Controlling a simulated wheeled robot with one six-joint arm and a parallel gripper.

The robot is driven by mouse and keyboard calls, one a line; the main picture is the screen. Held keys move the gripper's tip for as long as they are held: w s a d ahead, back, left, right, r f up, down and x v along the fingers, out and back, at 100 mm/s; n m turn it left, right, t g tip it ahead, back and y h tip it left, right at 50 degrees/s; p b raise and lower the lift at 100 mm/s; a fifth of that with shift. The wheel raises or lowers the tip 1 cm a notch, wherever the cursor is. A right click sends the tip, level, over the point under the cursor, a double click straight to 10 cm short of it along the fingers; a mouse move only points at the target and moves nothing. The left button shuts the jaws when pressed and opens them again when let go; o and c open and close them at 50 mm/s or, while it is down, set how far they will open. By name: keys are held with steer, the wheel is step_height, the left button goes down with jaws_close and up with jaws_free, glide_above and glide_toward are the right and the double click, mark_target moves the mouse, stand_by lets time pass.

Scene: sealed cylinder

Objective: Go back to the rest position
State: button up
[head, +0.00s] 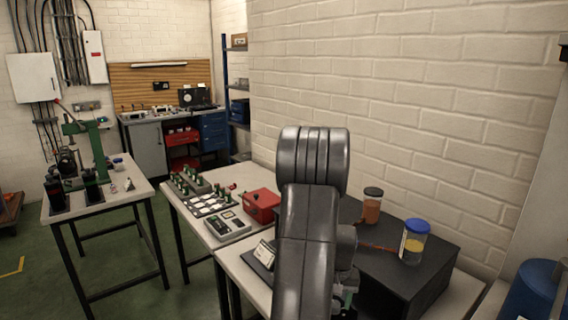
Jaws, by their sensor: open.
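My dark grey arm rises through the lower middle of the head view and covers part of the bench behind it. My gripper (346,280) shows only in part, low beside the arm's right edge, and it is open. Its fingertips are mostly hidden by the arm, and I see nothing held. A clear jar with a blue lid and yellow contents (413,242) stands upright on a black box (400,272). A jar with a dark lid and orange-brown contents (371,206) stands upright farther back on the box. Both jars are apart from the gripper.
A white brick wall (420,90) runs close behind the black box. A red box (262,205) and several small devices lie on the bench (185,215) to the left. A table with a green press (88,150) stands farther left. A blue drum (530,292) is at lower right. Green floor shows between tables.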

steer(key=m+p, duration=0.2)
steer(key=m, duration=0.2)
steer(key=shift+r+m, duration=0.15)
steer(key=shift+m, duration=0.25)
steer(key=shift+m+p, duration=0.75)
steer(key=shift+m, duration=0.25)
steer(key=shift+s, duration=0.1)
